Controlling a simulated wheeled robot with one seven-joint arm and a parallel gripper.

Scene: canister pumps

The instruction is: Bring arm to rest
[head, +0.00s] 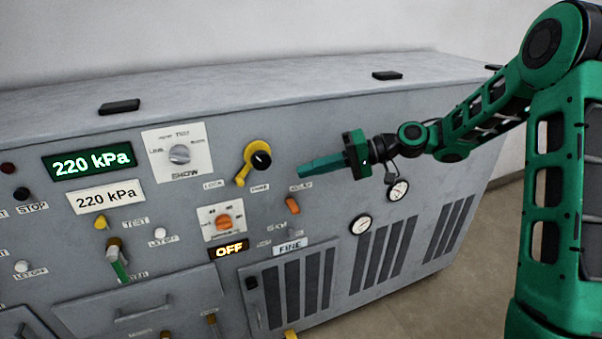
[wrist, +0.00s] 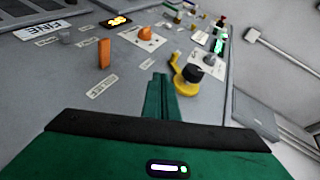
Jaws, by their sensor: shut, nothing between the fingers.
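My green arm reaches in from the right in the head view. My gripper (head: 304,170) is shut and empty, its fingers pointing left. In the picture it lies just right of the yellow lever with a black knob (head: 260,160) and above the orange switch (head: 292,205). The wrist view shows the shut fingertips (wrist: 160,78) near the same yellow lever (wrist: 188,78), with the orange switch (wrist: 104,54) on the left. I cannot tell the exact gap between the fingertips and the panel.
The grey control cabinet (head: 330,110) fills the middle. Its panel carries a green 220 kPa display (head: 93,161), a SHOW dial (head: 180,154), an orange dial (head: 223,222), an OFF display (head: 229,249) and two gauges (head: 398,190). Bare floor (head: 440,300) shows at the lower right.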

